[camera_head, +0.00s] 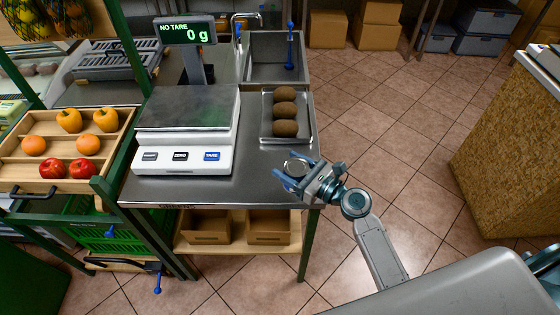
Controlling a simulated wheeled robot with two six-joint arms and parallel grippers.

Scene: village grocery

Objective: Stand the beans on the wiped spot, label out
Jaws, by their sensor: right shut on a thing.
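My right gripper (294,178) is shut on a small round tin, seen from above with its grey metal top (295,166) between the fingers. I cannot tell whether the tin touches the counter. No wiped spot can be told apart on the bare steel. My left gripper is not in view.
A scale (185,125) reading 0 g fills the counter's left side. A sink (273,60) is at the back. A wooden produce crate (52,124) stands left. Bare steel lies between scale and gripper.

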